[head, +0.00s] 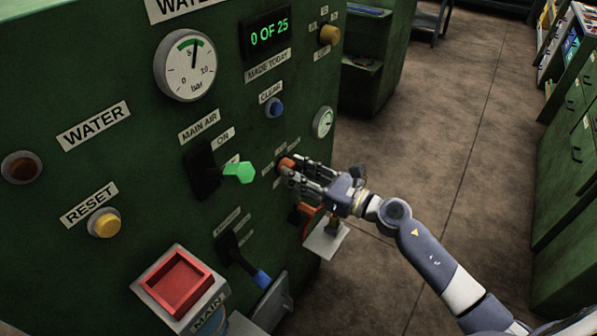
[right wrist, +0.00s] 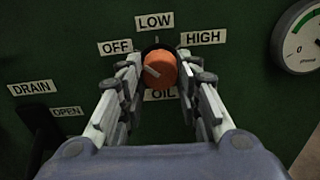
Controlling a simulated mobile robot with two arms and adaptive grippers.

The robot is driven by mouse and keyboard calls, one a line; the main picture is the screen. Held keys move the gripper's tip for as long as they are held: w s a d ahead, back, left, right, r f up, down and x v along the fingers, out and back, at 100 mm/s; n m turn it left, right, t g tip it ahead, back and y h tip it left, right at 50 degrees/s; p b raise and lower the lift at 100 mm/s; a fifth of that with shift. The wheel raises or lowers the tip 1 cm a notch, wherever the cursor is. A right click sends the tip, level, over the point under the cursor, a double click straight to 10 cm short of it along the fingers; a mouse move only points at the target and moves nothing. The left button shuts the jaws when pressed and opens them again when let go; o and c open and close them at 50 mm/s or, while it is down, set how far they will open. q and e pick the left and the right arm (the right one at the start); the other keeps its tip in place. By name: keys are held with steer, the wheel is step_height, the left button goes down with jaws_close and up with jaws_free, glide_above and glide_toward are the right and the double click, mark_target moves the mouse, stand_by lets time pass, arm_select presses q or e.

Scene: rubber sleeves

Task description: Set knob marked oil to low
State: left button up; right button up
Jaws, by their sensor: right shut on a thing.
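The orange oil knob (right wrist: 162,66) is on the green panel, with the label OIL (right wrist: 162,95) below it. Around it are the labels OFF (right wrist: 115,47) at left, LOW (right wrist: 154,21) on top and HIGH (right wrist: 203,37) at right. The pale line on the knob's face slants up to the left, towards the OFF side. My right gripper (right wrist: 158,82) is shut on the knob, one finger on each side. In the head view the knob (head: 287,162) shows at the tips of the right gripper (head: 288,170). My left gripper is not in view.
A gauge (right wrist: 301,38) is to the right of the knob. The green-handled main air lever (head: 238,172) sticks out to its left. A blue-tipped lever (head: 261,278) and a red-orange handle (head: 308,210) are below. Open floor (head: 440,120) lies to the right.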

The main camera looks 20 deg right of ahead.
steer(key=m+p, duration=0.3)
steer(key=m, duration=0.6)
steer(key=shift+p, duration=0.3)
steer(key=shift+m, duration=0.3)
steer(key=o, duration=1.1)
steer(key=v, duration=1.2)
steer(key=shift+d, duration=0.1)
